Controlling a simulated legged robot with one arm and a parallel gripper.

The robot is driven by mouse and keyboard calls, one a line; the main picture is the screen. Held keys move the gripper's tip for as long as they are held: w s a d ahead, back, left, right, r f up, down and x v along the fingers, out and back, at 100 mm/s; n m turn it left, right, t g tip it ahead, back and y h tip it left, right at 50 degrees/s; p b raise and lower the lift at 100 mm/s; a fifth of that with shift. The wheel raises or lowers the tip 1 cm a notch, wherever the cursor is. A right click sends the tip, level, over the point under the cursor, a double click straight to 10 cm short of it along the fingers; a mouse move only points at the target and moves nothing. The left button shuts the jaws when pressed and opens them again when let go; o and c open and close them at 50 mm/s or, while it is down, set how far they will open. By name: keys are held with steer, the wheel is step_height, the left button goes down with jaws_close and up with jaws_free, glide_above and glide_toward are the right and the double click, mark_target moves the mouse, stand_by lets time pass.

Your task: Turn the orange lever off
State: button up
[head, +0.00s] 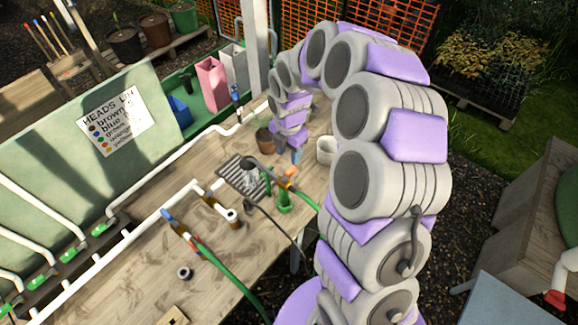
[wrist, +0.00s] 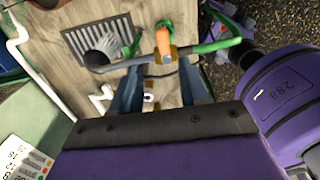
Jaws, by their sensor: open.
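The orange lever (wrist: 162,45) stands on a brass valve (wrist: 172,53) near the top middle of the wrist view. It also shows small in the head view (head: 290,172), beside the drain grate. A green hose (wrist: 217,46) runs to the right from the valve. My gripper (wrist: 162,90) is open, its two blue fingers pointing toward the valve, with the lever in line with the gap between them. In the head view my gripper (head: 297,154) hangs just above the lever. I cannot tell whether the fingers touch it.
A slatted drain grate (head: 236,178) holds a grey watering head (wrist: 108,45). A white pipe (head: 145,232) with a blue-levered tap (head: 168,214) crosses the wooden bench. A white cup (head: 326,150) and a brown pot (head: 264,141) stand close by. A sign (head: 112,121) hangs on the green panel.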

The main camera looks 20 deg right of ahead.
mark_target(292, 169)
steer(key=f, duration=0.2)
steer(key=d+f, duration=0.1)
steer(key=f, duration=0.4)
steer(key=shift+d+f, duration=0.3)
steer(key=shift+f, duration=0.1)
steer(key=shift+a+f, duration=0.1)
steer(key=shift+a, duration=0.5)
steer(key=shift+c, duration=1.2)
steer(key=shift+d, duration=0.4)
steer(key=c, duration=0.4)
jaws_close()
